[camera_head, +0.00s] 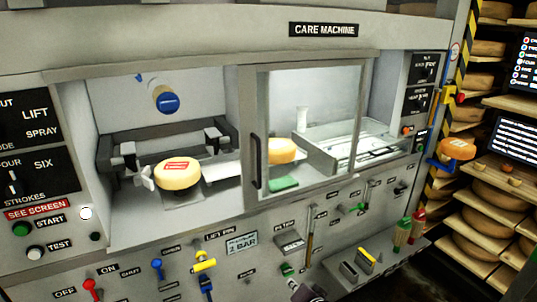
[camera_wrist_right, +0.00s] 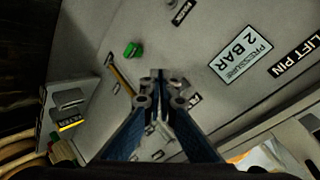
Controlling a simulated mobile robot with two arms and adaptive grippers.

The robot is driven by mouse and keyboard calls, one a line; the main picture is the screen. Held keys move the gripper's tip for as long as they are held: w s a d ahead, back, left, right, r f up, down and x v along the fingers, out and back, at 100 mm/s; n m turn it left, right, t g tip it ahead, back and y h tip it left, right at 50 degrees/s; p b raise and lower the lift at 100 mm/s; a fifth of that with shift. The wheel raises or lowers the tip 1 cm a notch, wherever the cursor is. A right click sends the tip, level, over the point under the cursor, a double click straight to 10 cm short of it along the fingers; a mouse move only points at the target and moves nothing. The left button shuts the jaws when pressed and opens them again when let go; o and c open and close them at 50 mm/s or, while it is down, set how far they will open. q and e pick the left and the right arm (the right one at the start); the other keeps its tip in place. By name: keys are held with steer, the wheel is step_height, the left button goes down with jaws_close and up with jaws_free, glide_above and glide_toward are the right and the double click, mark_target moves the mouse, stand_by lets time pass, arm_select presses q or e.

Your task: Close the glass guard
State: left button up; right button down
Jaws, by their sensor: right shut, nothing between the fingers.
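The glass guard (camera_head: 335,125) is a framed clear pane on the care machine, with a dark upright handle (camera_head: 256,162) on its left edge. It stands over the right half of the machine's opening, and the left half is uncovered. A cheese wheel (camera_head: 178,174) with a red label sits in the uncovered half. Another cheese (camera_head: 282,151) shows partly through the glass. My right gripper (camera_head: 294,286) is low at the bottom edge of the head view, below the guard and apart from it. In the right wrist view, its fingers (camera_wrist_right: 160,78) are shut and empty. My left gripper is not seen.
The front panel below the opening carries several levers and knobs, including a yellow-topped lever (camera_head: 204,265) and a blue one (camera_head: 157,264). A small ledge (camera_head: 345,274) juts out at lower right. Cheese shelves (camera_head: 490,195) stand at the right.

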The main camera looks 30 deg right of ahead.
steer(key=w+r+m+t+p, duration=0.1)
steer(key=w+r+m+t, duration=0.2)
steer(key=r, duration=1.6)
steer(key=w+r+m+t+p, duration=0.1)
steer(key=r+m+t+p, duration=0.2)
steer(key=r, duration=1.7)
steer(key=m+p, duration=0.1)
steer(key=p, duration=0.1)
glide_toward(267, 164)
steer(key=w+d+r, duration=0.2)
steer(key=w+r, duration=0.2)
arm_select(q)
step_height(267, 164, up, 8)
steer(key=p, duration=0.1)
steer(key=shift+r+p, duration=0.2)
steer(key=shift+p, duration=0.1)
arm_select(e)
steer(key=a, duration=0.4)
steer(key=shift+s+f+h, duration=0.15)
steer(key=shift+s+h, duration=0.05)
steer(key=shift+h, duration=0.2)
steer(key=shift+d, duration=0.1)
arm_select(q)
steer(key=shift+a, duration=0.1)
arm_select(e)
steer(key=shift+w+f, duration=0.1)
